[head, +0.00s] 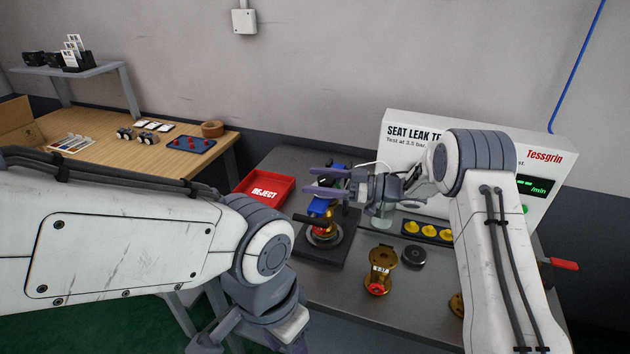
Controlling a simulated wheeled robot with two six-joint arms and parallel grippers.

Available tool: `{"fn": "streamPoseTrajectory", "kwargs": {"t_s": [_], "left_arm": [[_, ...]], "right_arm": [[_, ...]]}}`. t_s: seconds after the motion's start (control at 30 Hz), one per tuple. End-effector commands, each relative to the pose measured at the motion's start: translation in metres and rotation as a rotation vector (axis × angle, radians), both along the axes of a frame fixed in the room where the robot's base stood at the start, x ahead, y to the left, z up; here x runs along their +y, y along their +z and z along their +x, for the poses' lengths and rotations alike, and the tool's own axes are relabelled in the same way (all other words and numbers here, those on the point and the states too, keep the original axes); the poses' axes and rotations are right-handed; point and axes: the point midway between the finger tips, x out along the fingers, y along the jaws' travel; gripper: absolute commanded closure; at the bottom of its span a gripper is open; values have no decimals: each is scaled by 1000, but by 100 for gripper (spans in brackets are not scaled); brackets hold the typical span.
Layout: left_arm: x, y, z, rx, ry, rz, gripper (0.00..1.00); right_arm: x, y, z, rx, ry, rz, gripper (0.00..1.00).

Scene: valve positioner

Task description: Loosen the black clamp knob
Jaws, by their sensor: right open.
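A fixture on a dark base plate (309,252) holds a brass valve body (323,230) with a blue part (319,207) on top. My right gripper (312,181) is open above this fixture, fingers pointing left, with nothing seen between them. I cannot make out the black clamp knob for sure; the gripper hides part of the fixture's upper end. A black round piece (413,256) lies on the bench farther right, and I cannot tell what it is. My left gripper (250,340) is low at the bottom edge, partly cut off, away from the fixture.
A red REJECT tray (264,192) stands left of the fixture. Yellow caps (429,231) sit in a black holder before the white leak tester (545,206). A wooden table (95,158) stands at left.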

Motion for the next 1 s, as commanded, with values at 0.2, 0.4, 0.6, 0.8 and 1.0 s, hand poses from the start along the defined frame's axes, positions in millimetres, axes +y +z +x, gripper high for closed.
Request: {"fn": "streamPoseTrajectory", "kwargs": {"t_s": [0.2, 0.4, 0.6, 0.8, 1.0], "left_arm": [[0, -11, 0, 0, 0, 0, 50], [0, -17, 0, 0, 0, 0, 50], [0, -19, 0, 0, 0, 0, 50], [0, -19, 0, 0, 0, 0, 50], [0, -19, 0, 0, 0, 0, 50]], "right_arm": [[-43, -2, -6, 0, -5, 1, 17], [-78, -2, -13, 1, -5, 1, 17], [-94, 0, -16, 0, -1, 1, 17], [-95, 0, -17, 0, 0, 1, 17], [-94, 3, -13, -6, -25, -6, 17]]}}
